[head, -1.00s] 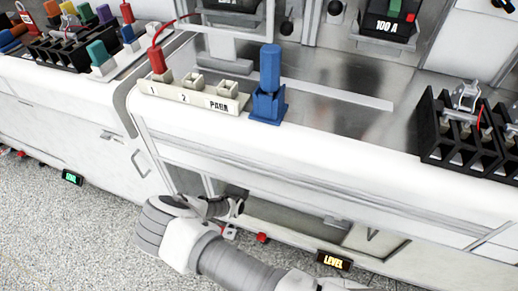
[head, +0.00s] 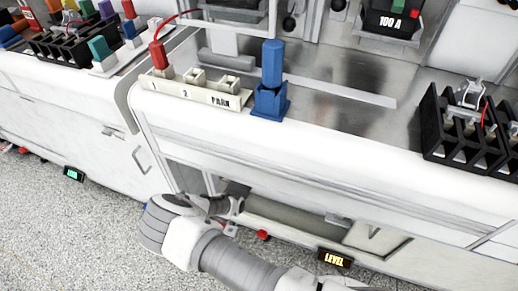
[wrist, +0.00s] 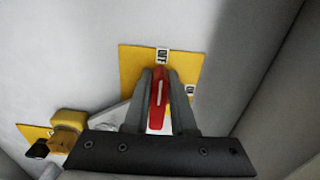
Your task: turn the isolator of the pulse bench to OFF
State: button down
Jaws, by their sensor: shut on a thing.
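The isolator's red handle (wrist: 158,100) shows in the wrist view on a yellow plate (wrist: 190,62). My gripper (wrist: 159,76) is shut on the handle, with one finger on each side. The handle's white line runs up the picture, toward the OFF label (wrist: 162,56) at the plate's top edge. A second label (wrist: 190,90), partly hidden by the right finger, sits at the plate's right side. In the head view my gripper (head: 238,206) reaches under the bench front, and the isolator cannot be made out there.
A second yellow plate with a yellow block (wrist: 70,122) and a dark key-like part (wrist: 37,149) lies left of the isolator. A grey wall (wrist: 265,80) rises close on the right. Above, the bench top carries a blue plug (head: 271,80) and a white socket strip (head: 190,95).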

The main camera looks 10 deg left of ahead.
jog(key=c, duration=0.7)
grip_release()
jog(key=shift+c, duration=0.2)
jog(key=s+a+p, duration=0.2)
jog(key=s+p, duration=0.1)
jog(key=s, duration=1.4)
jog(key=shift+s+a, duration=0.15)
jog(key=shift+a, duration=0.05)
